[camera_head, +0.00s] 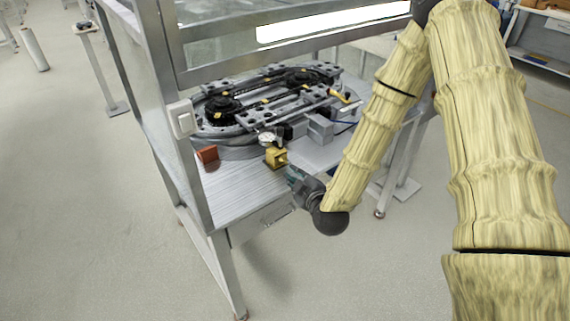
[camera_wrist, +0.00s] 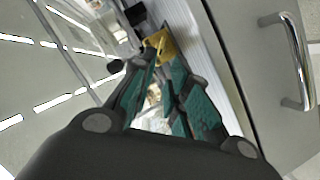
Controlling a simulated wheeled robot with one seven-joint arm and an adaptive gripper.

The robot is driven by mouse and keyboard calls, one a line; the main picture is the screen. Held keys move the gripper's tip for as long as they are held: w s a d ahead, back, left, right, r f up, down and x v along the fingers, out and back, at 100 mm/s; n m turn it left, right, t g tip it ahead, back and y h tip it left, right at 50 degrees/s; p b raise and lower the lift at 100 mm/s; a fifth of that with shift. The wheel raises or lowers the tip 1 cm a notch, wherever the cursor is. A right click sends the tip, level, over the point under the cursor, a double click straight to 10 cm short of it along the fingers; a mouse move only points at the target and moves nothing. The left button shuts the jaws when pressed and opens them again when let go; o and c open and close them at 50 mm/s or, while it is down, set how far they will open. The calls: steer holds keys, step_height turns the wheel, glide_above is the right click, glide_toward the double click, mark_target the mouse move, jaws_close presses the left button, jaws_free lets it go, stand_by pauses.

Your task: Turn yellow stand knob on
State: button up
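The yellow stand (camera_head: 275,157) is a small block with a square opening, near the front edge of the table (camera_head: 240,189). Its knob is too small to make out. In the wrist view a yellow piece (camera_wrist: 160,44), seemingly the same stand, lies just beyond the fingertips. My gripper (camera_head: 294,177) is at the table's front edge, right of and a little below the stand in the picture. In the wrist view my gripper (camera_wrist: 165,72) has teal finger pads with a gap between them. It holds nothing and appears apart from the stand.
A round dial gauge (camera_head: 268,138) is just behind the stand. The oval ring track (camera_head: 222,120) fills the back of the table. A metal frame post (camera_head: 180,160) rises at left. A drawer handle (camera_wrist: 292,62) shows in the wrist view.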

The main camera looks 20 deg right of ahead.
mark_target(284, 162)
steer(key=p+x, duration=0.1)
steer(key=x, duration=0.8)
steer(key=shift+w+f, duration=0.1)
steer(key=shift+w, duration=0.1)
jaws_close()
